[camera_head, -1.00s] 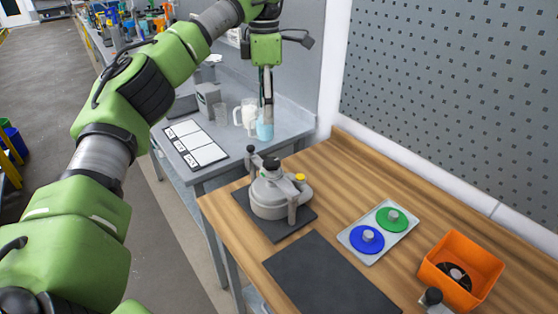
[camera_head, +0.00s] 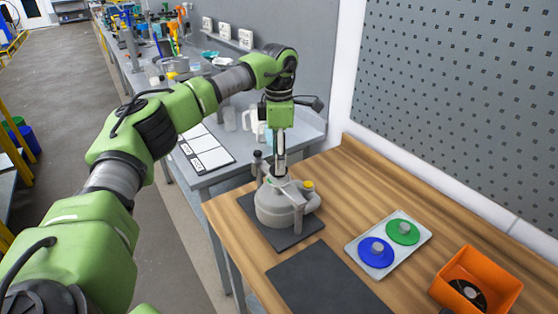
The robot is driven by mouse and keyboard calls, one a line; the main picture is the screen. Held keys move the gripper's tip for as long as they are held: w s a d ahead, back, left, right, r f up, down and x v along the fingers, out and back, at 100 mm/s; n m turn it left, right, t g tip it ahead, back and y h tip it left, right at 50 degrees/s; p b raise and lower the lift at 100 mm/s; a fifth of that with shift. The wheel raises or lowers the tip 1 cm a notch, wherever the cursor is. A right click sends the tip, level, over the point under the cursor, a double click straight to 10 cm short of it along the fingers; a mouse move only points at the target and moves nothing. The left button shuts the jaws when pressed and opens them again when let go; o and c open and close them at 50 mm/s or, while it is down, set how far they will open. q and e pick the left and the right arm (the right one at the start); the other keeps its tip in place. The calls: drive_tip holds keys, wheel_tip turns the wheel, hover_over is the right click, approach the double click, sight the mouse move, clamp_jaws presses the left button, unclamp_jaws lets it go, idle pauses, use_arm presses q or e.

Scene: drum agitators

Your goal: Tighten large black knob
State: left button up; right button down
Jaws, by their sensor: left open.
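The grey drum agitator (camera_head: 285,207) stands on a dark mat on the wooden bench. A black knob (camera_head: 258,154) tops its post at the back left, and a yellow knob (camera_head: 308,186) is at its right. The black knob on the middle of its lid is hidden behind my left gripper (camera_head: 279,172). That gripper points down over the lid, its fingers narrow and close to the lid's centre. I cannot tell whether they touch the knob. My right gripper is out of view.
A tray (camera_head: 420,240) with a blue disc (camera_head: 376,251) and a green disc (camera_head: 403,232) lies to the right. An orange bin (camera_head: 482,268) is at the lower right. An empty dark mat (camera_head: 325,280) lies in front. A grey bench (camera_head: 215,180) with cups stands behind.

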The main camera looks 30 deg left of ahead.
sight(279, 177)
use_arm(q)
wheel_tip(279, 177, down, 2)
drive_tip(key=shift+s+f, duration=0.1)
drive_tip(key=shift+f, duration=0.2)
drive_tip(key=c, duration=1.1)
